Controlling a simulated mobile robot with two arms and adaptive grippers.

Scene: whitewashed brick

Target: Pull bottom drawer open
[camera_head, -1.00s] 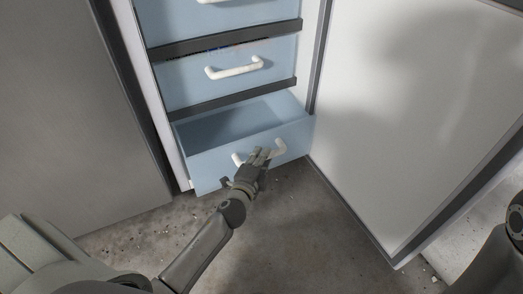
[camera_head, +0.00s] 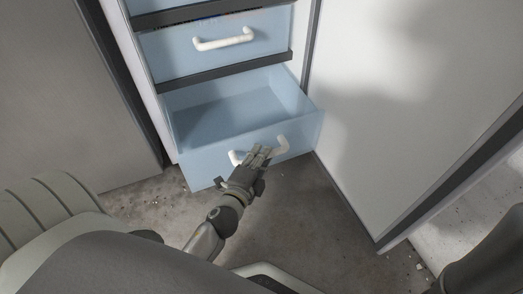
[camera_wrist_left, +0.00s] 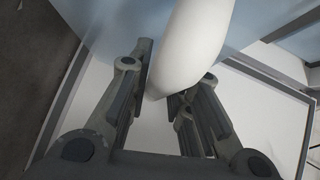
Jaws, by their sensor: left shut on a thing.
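The bottom drawer (camera_head: 205,165) is a pale blue bin at the foot of the open fridge-like cabinet. It stands pulled out, and its empty inside shows from above. Its white handle (camera_head: 281,147) is on the front panel. My left gripper (camera_head: 259,157) is shut on the handle, with its fingers around the bar's middle. In the left wrist view the white handle (camera_wrist_left: 190,45) runs between the two fingers. The handle's middle is hidden by the fingers in the head view. My right gripper is not in view.
A closed blue drawer with a white handle (camera_head: 224,39) is above. The cabinet's white door (camera_head: 410,110) stands open on the right. A grey panel (camera_head: 70,100) is on the left. The concrete floor (camera_head: 300,215) before the drawer is clear.

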